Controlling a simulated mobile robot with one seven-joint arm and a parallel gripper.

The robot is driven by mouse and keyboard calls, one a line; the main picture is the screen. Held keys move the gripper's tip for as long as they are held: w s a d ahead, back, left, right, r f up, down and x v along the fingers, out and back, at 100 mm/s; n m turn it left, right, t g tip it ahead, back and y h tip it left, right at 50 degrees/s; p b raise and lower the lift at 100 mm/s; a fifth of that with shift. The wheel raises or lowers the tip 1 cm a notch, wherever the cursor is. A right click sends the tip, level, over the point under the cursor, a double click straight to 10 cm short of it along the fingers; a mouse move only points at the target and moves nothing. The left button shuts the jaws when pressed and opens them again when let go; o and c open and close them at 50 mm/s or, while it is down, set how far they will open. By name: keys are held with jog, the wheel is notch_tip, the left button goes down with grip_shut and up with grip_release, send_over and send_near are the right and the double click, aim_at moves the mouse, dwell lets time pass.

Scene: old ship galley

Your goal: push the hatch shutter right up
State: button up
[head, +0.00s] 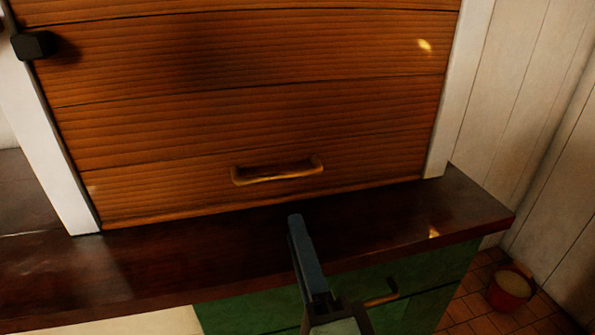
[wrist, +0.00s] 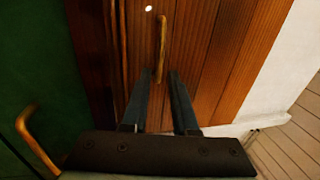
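The hatch shutter (head: 250,110) is a wide panel of orange-brown wooden slats, also filling much of the wrist view (wrist: 205,50). Its lower edge is down at the dark countertop. A brass-coloured bar handle (head: 277,170) is fixed low on the shutter, near its middle. My gripper (head: 295,220) is over the countertop, in front of and below the handle. In the wrist view my gripper (wrist: 161,75) has its two fingers apart, with nothing held. The handle (wrist: 161,48) appears ahead, in line with the gap between the fingertips.
White frame posts (head: 50,150) flank the shutter. A black block (head: 34,45) sits on the left post. The dark countertop (head: 390,220) is clear around my gripper. Below is a green cabinet (head: 440,265) with a brass handle (head: 380,294). A red bucket (head: 510,288) stands on the tiled floor at right.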

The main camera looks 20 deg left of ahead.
aim_at(280, 177)
jog(key=x, duration=1.1)
jog(key=shift+a, duration=0.1)
grip_shut()
dwell(1.1)
